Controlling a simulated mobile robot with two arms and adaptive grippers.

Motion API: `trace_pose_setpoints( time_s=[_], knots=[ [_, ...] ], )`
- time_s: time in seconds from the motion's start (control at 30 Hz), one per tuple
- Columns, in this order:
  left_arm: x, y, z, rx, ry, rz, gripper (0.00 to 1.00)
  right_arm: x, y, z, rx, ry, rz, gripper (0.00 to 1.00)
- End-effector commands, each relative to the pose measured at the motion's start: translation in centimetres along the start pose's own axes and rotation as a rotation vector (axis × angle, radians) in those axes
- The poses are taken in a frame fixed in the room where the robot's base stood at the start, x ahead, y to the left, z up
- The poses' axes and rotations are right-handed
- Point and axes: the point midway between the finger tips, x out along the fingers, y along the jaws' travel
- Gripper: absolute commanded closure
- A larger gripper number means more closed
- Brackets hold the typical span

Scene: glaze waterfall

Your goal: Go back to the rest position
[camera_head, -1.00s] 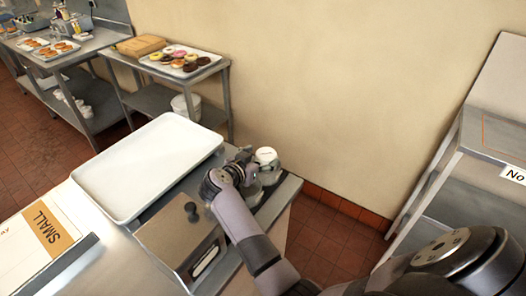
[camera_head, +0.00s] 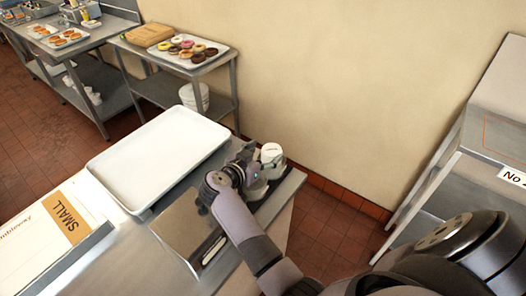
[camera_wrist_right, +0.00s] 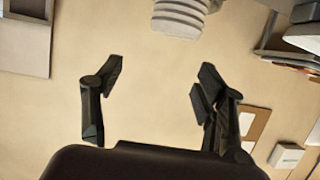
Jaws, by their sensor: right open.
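My right arm reaches over the metal counter in the head view. Its gripper (camera_head: 250,163) is at the counter's far right end, close in the picture to a white-topped object (camera_head: 271,153); I cannot tell whether they touch. In the right wrist view the two dark fingers (camera_wrist_right: 160,80) stand wide apart with only a plain wall-coloured surface between them, so the gripper is open and empty. My left gripper is not in view.
An empty white tray (camera_head: 128,178) lies on the counter left of my arm. A metal box (camera_head: 185,228) sits beneath the arm, and a board marked SMALL (camera_head: 62,222) lies at left. Behind, a shelf holds a donut tray (camera_head: 165,55). Another metal shelf (camera_head: 492,140) stands at right.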

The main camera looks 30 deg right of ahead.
Motion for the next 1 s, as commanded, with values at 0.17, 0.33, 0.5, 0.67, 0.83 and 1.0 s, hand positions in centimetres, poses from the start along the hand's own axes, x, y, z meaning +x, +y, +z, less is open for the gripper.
trace_pose_setpoints(
  time_s=[0.17,0.33,0.5,0.67,0.83,1.0],
  knots=[
    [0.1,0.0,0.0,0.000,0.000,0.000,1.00,-2.7,-1.2,2.5,0.003,-0.066,-0.030,0.34],
    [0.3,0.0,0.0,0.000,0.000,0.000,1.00,-2.5,-1.2,2.6,0.003,-0.066,-0.030,0.34],
    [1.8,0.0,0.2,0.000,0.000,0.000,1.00,-0.9,-1.3,3.0,0.004,-0.064,-0.029,0.34],
    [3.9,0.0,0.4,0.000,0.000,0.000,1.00,1.6,-1.5,3.0,0.012,-0.063,-0.029,0.34],
    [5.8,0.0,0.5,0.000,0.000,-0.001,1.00,4.0,-1.5,2.9,0.012,-0.061,-0.027,0.34],
    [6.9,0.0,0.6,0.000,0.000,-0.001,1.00,5.5,-1.4,2.8,0.010,-0.060,-0.026,0.34]
  ],
)
